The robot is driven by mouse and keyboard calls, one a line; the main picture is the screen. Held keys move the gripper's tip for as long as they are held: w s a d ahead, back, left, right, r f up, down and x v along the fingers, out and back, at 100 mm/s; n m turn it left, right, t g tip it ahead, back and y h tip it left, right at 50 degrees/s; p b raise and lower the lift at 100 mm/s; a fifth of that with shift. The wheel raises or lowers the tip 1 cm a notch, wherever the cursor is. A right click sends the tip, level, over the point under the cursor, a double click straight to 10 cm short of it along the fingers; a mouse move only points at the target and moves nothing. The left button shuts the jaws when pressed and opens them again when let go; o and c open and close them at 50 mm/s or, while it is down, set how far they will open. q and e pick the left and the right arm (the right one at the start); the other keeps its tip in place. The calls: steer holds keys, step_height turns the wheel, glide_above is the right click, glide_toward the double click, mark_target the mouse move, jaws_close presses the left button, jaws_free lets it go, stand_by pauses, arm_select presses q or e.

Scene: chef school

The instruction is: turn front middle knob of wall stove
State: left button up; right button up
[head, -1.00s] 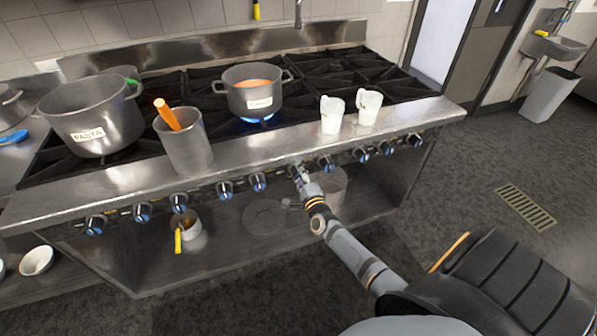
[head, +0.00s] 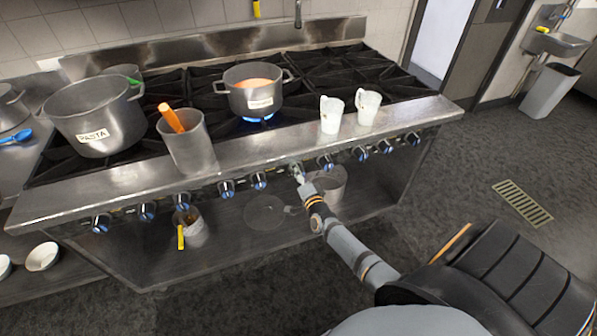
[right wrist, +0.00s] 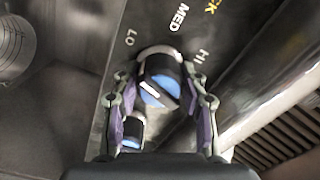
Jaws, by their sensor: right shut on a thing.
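The wall stove (head: 110,185) has a row of black-and-blue knobs along its front panel. My right gripper (head: 299,172) is at a knob near the middle of that row and hides it in the head view. In the right wrist view that knob (right wrist: 160,80) sits between the two fingers of my right gripper (right wrist: 160,92), which is shut on it. The knob's white pointer mark shows diagonally, with LO, MED and HI printed around it. Neighbouring knobs (head: 260,180) and (head: 325,162) stand on either side. My left gripper is not in view.
A pot (head: 253,98) stands over a lit blue flame. A large pasta pot (head: 95,125), a metal container (head: 188,150) with an orange handle, and two white jugs (head: 331,118) stand on the stove. More pots sit on the shelf below. The floor at right is clear.

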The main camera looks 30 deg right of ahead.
steer(key=shift+f, duration=0.1)
stand_by(0.3)
steer(key=o, duration=1.2)
steer(key=shift+c, duration=0.2)
steer(key=v, duration=1.2)
steer(key=shift+f, duration=0.1)
